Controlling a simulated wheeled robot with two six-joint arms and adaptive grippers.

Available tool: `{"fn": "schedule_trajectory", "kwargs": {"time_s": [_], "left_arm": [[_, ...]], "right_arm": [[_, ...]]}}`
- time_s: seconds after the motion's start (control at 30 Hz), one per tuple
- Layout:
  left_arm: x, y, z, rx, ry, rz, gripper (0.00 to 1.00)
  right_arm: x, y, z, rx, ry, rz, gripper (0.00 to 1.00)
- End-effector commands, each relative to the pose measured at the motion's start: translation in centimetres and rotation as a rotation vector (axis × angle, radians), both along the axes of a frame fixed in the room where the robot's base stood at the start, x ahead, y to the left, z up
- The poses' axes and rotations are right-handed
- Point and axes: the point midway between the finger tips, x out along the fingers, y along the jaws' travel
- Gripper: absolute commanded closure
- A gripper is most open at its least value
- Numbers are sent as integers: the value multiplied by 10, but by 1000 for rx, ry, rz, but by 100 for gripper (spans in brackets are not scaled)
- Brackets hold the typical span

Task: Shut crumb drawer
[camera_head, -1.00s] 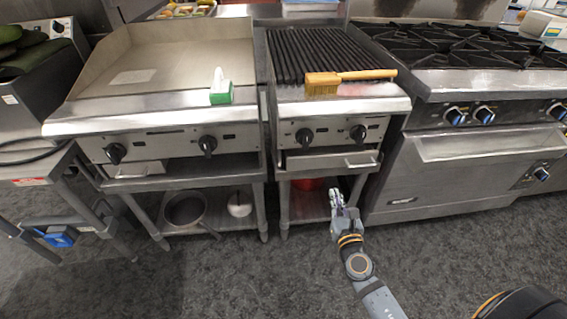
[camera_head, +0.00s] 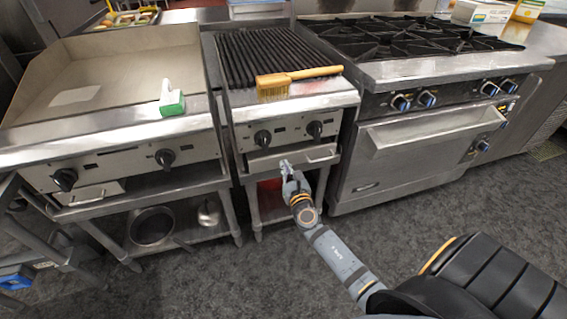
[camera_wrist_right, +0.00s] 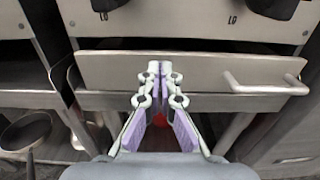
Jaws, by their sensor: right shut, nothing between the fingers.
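The crumb drawer (camera_head: 268,162) is the flat metal drawer under the two knobs of the charbroiler. In the right wrist view the drawer front (camera_wrist_right: 180,72) spans the picture, with its bar handle (camera_wrist_right: 265,86) at the right. A dark gap shows above the drawer front, and it appears to stand a little out. My right gripper (camera_head: 286,168) is shut and empty in front of the drawer, left of the handle. In the right wrist view its fingertips (camera_wrist_right: 158,68) overlap the drawer front; I cannot tell whether they touch it. My left gripper is not in view.
A wood-handled brush (camera_head: 300,80) lies on the charbroiler's front edge. A griddle (camera_head: 120,80) with its own drawer (camera_head: 90,193) stands at the left, and a range (camera_head: 420,150) at the right. A pan (camera_head: 152,226) sits on the lower shelf. The floor in front is clear.

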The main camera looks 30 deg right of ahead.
Motion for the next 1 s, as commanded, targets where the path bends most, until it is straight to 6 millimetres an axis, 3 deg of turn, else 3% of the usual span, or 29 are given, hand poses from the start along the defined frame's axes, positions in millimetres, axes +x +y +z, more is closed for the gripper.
{"fn": "schedule_trajectory", "kwargs": {"time_s": [0.2, 0.63, 0.83, 1.0], "left_arm": [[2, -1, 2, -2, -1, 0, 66], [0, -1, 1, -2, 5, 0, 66], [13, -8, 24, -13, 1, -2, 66], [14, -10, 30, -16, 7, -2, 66]], "right_arm": [[20, -5, 0, 0, 0, 1, 100], [28, -6, -1, 0, -2, 1, 100], [60, -14, -2, 1, -2, 0, 100], [69, -17, 0, -1, -1, 1, 100]]}}
